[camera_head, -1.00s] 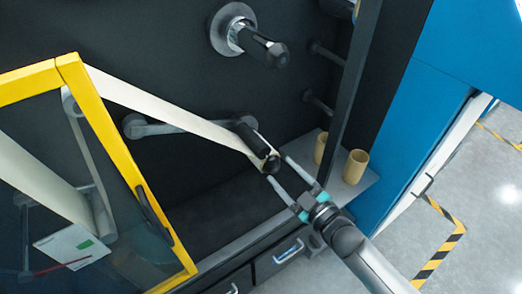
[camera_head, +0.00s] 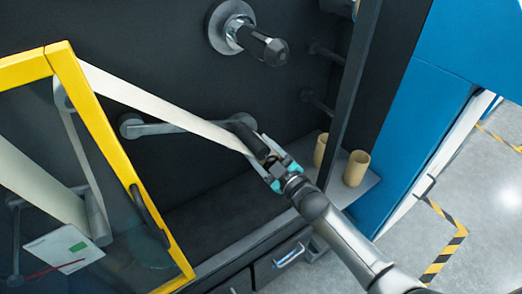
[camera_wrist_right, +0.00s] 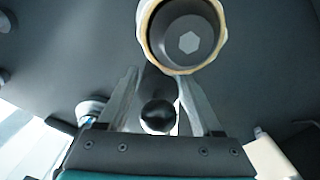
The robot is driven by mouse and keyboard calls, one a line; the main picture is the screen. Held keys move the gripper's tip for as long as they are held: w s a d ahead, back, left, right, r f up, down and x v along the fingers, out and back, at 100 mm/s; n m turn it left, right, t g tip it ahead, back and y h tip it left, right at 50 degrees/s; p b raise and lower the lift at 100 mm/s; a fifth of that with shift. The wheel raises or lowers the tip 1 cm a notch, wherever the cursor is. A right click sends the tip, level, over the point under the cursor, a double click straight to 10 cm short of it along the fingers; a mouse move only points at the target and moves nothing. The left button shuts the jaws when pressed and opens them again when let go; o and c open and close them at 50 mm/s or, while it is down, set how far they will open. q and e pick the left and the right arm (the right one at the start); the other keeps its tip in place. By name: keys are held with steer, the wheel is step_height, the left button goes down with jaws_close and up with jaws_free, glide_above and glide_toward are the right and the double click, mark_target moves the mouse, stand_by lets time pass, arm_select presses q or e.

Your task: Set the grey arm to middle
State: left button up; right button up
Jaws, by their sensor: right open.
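The grey arm (camera_head: 165,128) is a bar on the dark machine panel, running right from its round pivot at the left. A black cylinder (camera_head: 250,138) sticks out near its right end, and a pale strip runs to it. My right gripper (camera_head: 264,154) is at the cylinder's outer end, its fingers partly hidden. In the right wrist view the fingers are open, with a black round knob (camera_wrist_right: 158,115) between them and gaps at its sides. Above it is a dark hex-centred end with a pale rim (camera_wrist_right: 187,35). My left gripper is not in view.
A yellow-framed clear door (camera_head: 110,140) stands at the left. A black-tipped spindle (camera_head: 262,45) projects above. Tan cores (camera_head: 356,168) stand on the ledge at the right, close to my right arm, beside a dark upright post (camera_head: 345,100).

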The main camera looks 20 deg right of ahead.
steer(key=shift+c, duration=0.3)
jaws_close()
steer(key=shift+f, duration=0.1)
steer(key=shift+s, duration=0.1)
stand_by(0.8)
